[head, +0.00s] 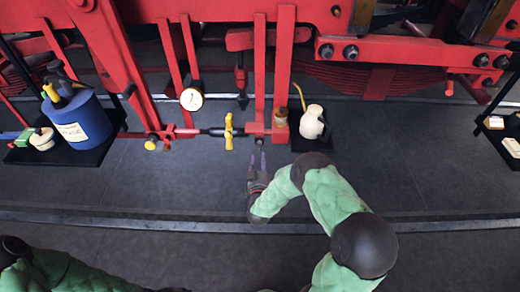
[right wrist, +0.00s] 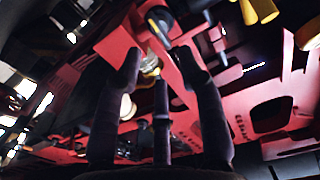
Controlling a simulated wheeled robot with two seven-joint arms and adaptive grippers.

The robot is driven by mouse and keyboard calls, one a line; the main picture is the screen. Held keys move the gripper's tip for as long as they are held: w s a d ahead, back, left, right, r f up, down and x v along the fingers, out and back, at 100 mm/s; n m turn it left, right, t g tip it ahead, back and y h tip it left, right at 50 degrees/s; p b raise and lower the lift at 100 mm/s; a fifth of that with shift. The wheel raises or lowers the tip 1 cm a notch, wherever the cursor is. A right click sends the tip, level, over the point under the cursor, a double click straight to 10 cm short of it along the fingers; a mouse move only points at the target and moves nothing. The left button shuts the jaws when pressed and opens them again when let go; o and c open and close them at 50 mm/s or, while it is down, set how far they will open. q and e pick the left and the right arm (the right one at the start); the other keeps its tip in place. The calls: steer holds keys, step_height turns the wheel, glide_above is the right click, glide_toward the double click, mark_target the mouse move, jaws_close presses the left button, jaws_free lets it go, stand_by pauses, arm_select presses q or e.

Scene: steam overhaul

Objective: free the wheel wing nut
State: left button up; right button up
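A yellow wing-shaped piece (head: 229,131) sits upright on a horizontal rod between red brackets in the head view; it looks like the wing nut. My right gripper (head: 257,160) is a little to its right and nearer me, just below a red upright bracket, and apart from the yellow piece. Its two fingers stand apart in the right wrist view (right wrist: 160,68), with a dark post between them lower down. I cannot tell whether that post is part of the gripper. No held object is clear. My left arm shows at the lower left; its gripper is out of view.
A blue can (head: 77,125) stands on a dark tray at the left. A cream jug (head: 313,122) stands on another dark tray, right of the gripper. A round gauge (head: 191,98) hangs on the red frame. A dark rail (head: 150,217) crosses the floor.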

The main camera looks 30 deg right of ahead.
steer(key=b+x, duration=0.1)
steer(key=x, duration=0.6)
steer(key=shift+w, duration=0.1)
jaws_close()
